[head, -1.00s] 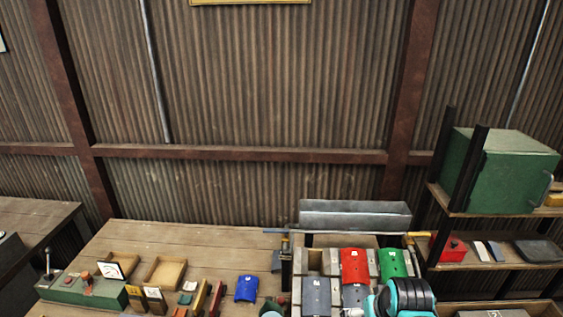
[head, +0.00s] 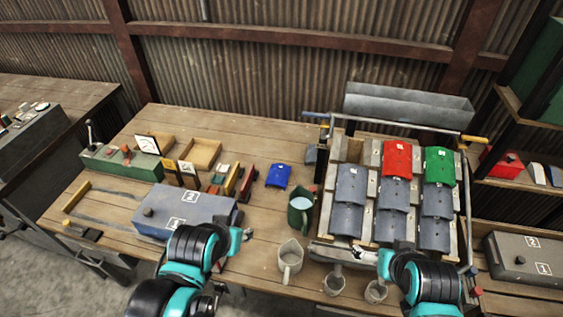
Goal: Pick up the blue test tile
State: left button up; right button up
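The blue test tile (head: 278,175) lies on the wooden workbench (head: 300,134), left of the rack of tiles and behind a dark green mug. My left gripper (head: 246,235) is low in the head view, in front of the tile and well apart from it. Its fingers are too small and hidden to tell their state. My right gripper (head: 363,254) is at the front edge of the rack. Its fingers are also unclear. Neither gripper touches the blue tile.
The rack (head: 316,252) holds grey tiles, a red tile (head: 397,159) and a green tile (head: 439,166). The green mug (head: 300,212), several pale cups (head: 290,262) and a grey box (head: 186,212) stand near my arms. A metal trough (head: 408,108) is behind the rack. Bench behind the blue tile is clear.

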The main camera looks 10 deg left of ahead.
aim_at(279, 174)
jog(key=k+l, duration=0.45)
jog(key=k, duration=0.15)
jog(key=k+l+z, duration=0.1)
jog(key=k+l, duration=0.35)
jog(key=k, duration=1.2)
jog(key=i+j+z, duration=0.25)
jog(key=i+j, duration=0.65)
jog(key=i, duration=0.4)
jog(key=i+j+z, duration=0.25)
jog(key=i+j, duration=0.85)
jog(key=i, duration=0.1)
